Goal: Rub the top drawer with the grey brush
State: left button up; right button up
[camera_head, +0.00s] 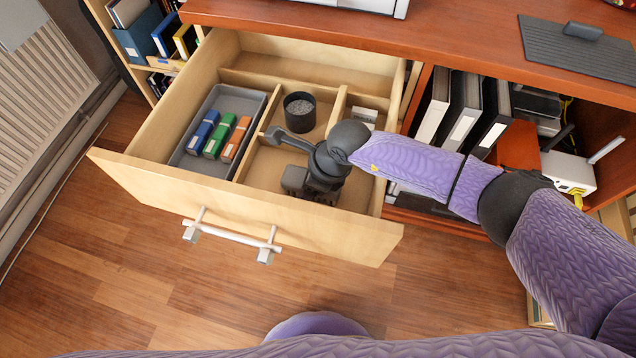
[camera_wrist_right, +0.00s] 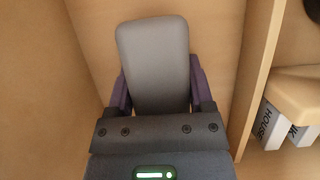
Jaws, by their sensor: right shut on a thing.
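The top drawer (camera_head: 250,215) is of light wood and pulled open, with a bar handle on its front. My right gripper (camera_wrist_right: 160,88) is down inside the drawer, in the right part behind the front panel; it also shows in the head view (camera_head: 308,185). It is shut on the grey brush (camera_wrist_right: 154,50), a smooth rounded grey block between its purple fingers. The brush is over or on the drawer's pale floor; I cannot tell if it touches. In the head view my gripper and wrist hide the brush. My left gripper is not in view.
A grey tray (camera_head: 221,99) with blue, green and orange blocks lies left in the drawer. A black cup (camera_head: 299,112) stands behind my wrist. Wooden dividers and drawer walls surround the gripper. The red-brown desktop (camera_head: 440,30) is above, with binders (camera_head: 465,110) at the right.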

jog(key=shift+w+a+f+b, duration=0.15)
jog(key=shift+a+b, duration=0.15)
jog(key=shift+a, duration=0.25)
jog(key=shift+w+a+b, duration=0.15)
jog(key=shift+a+b, duration=0.1)
jog(key=shift+a, duration=0.4)
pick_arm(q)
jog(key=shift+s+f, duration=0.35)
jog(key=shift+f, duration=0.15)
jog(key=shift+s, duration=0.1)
